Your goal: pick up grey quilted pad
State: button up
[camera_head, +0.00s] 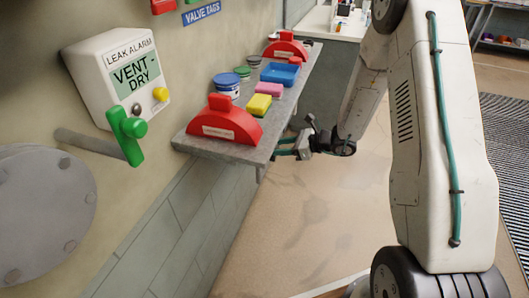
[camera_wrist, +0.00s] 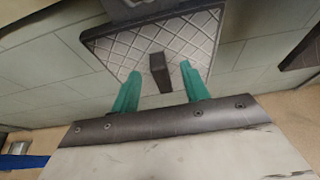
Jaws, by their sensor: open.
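The grey quilted pad (camera_wrist: 185,34) is in the upper middle of the wrist view, a panel with a diamond pattern and a dark rim. A dark upright tab or handle (camera_wrist: 159,72) stands at its near edge. My gripper (camera_wrist: 160,70) is open, with its two teal fingers pointing at the pad. In the picture the dark tab lies between the fingertips, with a gap on each side; I cannot tell the depth. In the head view my gripper (camera_head: 283,147) is beside and just below the shelf's front edge. I cannot make out the pad there.
The grey shelf (camera_head: 193,142) holds two red lockout holders (camera_head: 226,122) (camera_head: 287,47), a yellow sponge (camera_head: 259,105), a pink block (camera_head: 268,90), a blue tray (camera_head: 280,74) and several jars. A green valve handle (camera_head: 127,135) juts from the wall. The floor (camera_head: 290,225) below is clear.

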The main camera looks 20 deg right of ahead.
jog(key=shift+x, duration=1)
grip_shut()
